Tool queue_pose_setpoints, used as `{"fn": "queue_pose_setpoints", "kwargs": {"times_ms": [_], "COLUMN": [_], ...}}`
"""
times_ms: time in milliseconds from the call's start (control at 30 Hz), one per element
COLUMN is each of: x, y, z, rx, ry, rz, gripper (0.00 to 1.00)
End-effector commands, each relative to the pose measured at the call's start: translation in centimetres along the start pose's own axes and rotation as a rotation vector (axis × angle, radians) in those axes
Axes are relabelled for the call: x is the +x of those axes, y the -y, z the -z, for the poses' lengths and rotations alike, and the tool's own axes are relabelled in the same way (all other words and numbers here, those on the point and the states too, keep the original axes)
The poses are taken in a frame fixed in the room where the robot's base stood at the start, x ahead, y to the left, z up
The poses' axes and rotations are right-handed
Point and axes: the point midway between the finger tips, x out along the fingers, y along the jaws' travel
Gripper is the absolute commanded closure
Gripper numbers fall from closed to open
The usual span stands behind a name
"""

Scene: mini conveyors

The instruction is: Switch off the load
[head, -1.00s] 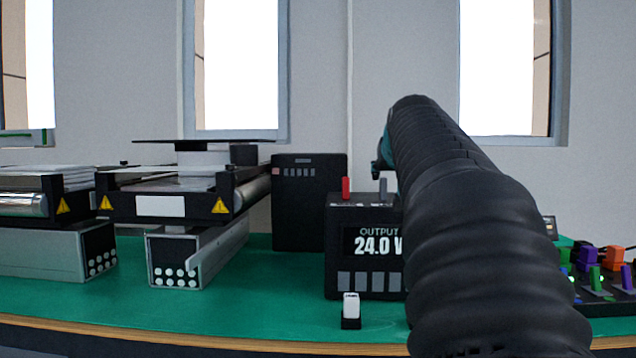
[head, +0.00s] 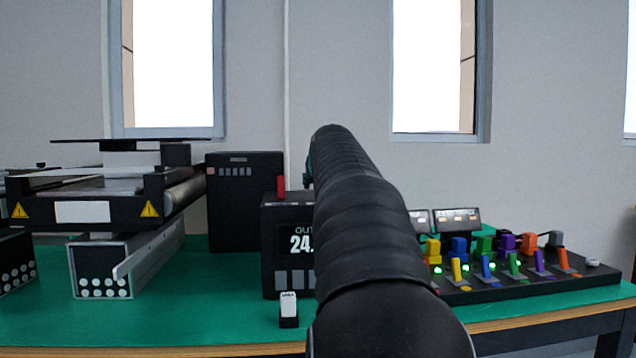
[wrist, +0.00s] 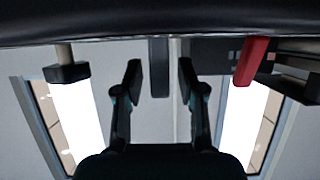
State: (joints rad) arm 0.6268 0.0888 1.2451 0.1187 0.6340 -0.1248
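A black power supply box (head: 287,228) stands on the green bench left of my arm. Its display shows "24." and part of "OUTPUT"; my arm hides the rest. A red lever (head: 281,187) stands up on its top and also shows in the wrist view (wrist: 251,61). A grey lever (wrist: 158,67) shows in the wrist view between and beyond my fingers; my arm hides it in the head view. A small white switch (head: 288,304) on a black base stands in front of the box, its label too small to read. My gripper (wrist: 160,75) is open and empty.
A black panel (head: 540,287) with several coloured plugs, levers and green lights lies to the right. A dark box (head: 245,205) stands behind the power supply. A mini conveyor (head: 100,205) with warning signs is at left. Green bench (head: 200,325) is bare at front left.

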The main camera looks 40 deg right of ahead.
Motion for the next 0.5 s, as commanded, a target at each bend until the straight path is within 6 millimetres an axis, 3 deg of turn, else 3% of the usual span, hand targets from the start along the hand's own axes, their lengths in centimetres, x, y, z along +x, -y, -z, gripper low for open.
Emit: {"fn": "queue_pose_setpoints", "kwargs": {"times_ms": [33, 100, 133, 500], "x": [-0.02, -0.02, -0.02, 0.06], "y": [0.0, -0.01, -0.01, -0.01], "z": [0.0, 0.0, 0.0, -0.75], "rx": [0.0, 0.0, 0.0, -0.001], "ry": [0.0, 0.0, 0.0, -0.06], "rz": [0.0, 0.0, 0.0, 0.0], "gripper": [0.79, 0.96, 1.0, 1.0]}}
